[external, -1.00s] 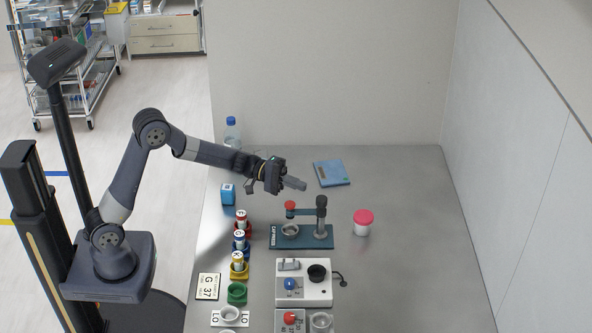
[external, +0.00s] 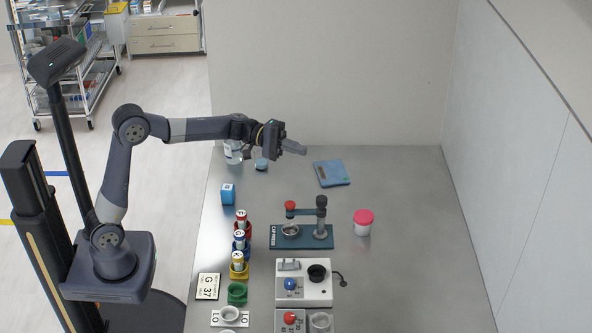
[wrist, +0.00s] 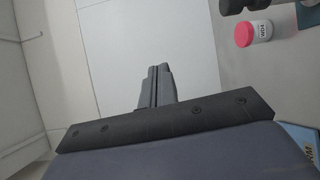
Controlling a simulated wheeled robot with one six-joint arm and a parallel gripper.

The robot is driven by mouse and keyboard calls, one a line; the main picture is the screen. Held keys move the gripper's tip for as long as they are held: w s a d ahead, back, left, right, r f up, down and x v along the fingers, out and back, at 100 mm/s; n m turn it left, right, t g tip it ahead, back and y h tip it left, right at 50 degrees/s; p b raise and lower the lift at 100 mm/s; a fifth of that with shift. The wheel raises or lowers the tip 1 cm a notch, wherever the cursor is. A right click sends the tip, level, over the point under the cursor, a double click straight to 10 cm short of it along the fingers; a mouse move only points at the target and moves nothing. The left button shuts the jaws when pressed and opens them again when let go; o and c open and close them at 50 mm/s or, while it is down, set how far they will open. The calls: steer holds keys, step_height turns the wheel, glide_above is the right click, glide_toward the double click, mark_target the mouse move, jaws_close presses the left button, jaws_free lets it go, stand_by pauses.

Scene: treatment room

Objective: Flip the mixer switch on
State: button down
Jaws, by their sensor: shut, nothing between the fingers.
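A white device (external: 318,292) stands on the table's lower middle, with a blue knob (external: 290,284), a black round cup (external: 317,273) and a small grey part at its back left. It looks like the mixer; I cannot tell which part is its switch or how it is set. A grey device with a red knob (external: 290,317) stands just in front, cut by the frame edge. My gripper (external: 298,149) is shut and empty, high over the table's back, far from both. Its closed fingers (wrist: 158,75) show in the wrist view; neither device does.
A teal press (external: 318,242) and pink-lidded jar (external: 363,218) stand mid-table. A blue scale (external: 331,173) lies at the back. A clear bottle (external: 233,151) appears tipped beneath my arm. Several coloured holders with vials line the left edge. The right side is clear.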

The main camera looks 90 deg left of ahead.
steer(key=d+m+g+p, duration=0.4)
steer(key=d, duration=0.6)
steer(key=m+g+y+p, duration=0.5)
steer(key=m+g+p, duration=0.2)
steer(key=g+p, duration=0.15)
glide_above(298, 263)
steer(key=s+a, duration=0.2)
steer(key=s, duration=0.3)
steer(key=f, duration=0.2)
step_height(298, 263, up, 3)
steer(key=d+m+t+y+p, duration=0.1)
steer(key=d+m+y+p, duration=0.1)
steer(key=y+p, duration=0.2)
step_height(298, 263, down, 5)
steer(key=shift+s, duration=0.1)
steer(key=p+x, duration=0.2)
steer(key=x, duration=1.1)
steer(key=shift+d+f+p, duration=0.15)
steer(key=shift+f+p, duration=0.15)
steer(key=shift+f, duration=0.25)
